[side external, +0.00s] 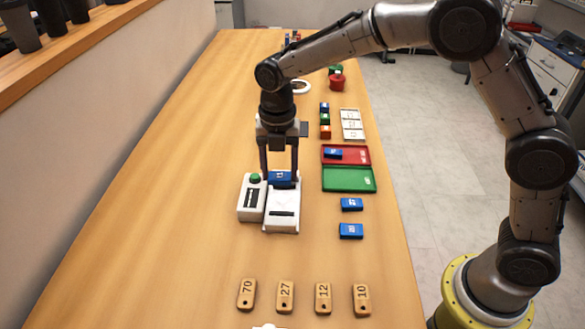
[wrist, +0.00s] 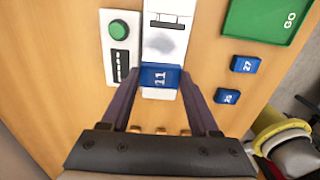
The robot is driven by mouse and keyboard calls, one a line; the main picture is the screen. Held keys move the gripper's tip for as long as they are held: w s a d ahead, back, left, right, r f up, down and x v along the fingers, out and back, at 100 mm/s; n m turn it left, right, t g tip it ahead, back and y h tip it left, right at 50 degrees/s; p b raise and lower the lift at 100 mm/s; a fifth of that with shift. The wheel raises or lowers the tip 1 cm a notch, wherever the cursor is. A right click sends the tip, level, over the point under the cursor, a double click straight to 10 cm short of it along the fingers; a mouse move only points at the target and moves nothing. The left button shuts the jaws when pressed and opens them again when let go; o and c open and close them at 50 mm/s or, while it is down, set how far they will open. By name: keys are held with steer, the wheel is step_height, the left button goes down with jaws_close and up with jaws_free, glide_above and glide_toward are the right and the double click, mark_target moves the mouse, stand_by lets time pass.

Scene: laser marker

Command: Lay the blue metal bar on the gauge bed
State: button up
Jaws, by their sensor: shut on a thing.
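The blue metal bar (side external: 281,179), marked 11, is held between the two fingers of my gripper (side external: 279,182). In the wrist view, the bar (wrist: 160,77) lies crosswise between the fingertips of my gripper (wrist: 160,86), with its number facing up. The white gauge bed (side external: 284,224) is under the bar; it also shows in the wrist view (wrist: 168,45). The bar is at the bed's far end in the side view. I cannot tell whether it touches the bed or hangs just above it.
A white box with a green button (side external: 254,178) stands left of the bed. To the right are a green tray (side external: 348,180), a red tray (side external: 358,153) holding a blue bar, and two loose blue bars (side external: 352,204) (side external: 351,231). Several numbered wooden tags (side external: 285,297) lie in front.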

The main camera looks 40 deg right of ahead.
mark_target(283, 201)
steer(key=shift+d+f, duration=0.4)
steer(key=shift+f, duration=2.6)
steer(key=shift+f, duration=0.4)
steer(key=o, duration=1.4)
steer(key=shift+o, duration=0.2)
step_height(283, 201, up, 13)
steer(key=shift+r, duration=0.1)
steer(key=shift+s+r, duration=0.1)
steer(key=shift+r, duration=0.25)
steer(key=shift+d, duration=0.15)
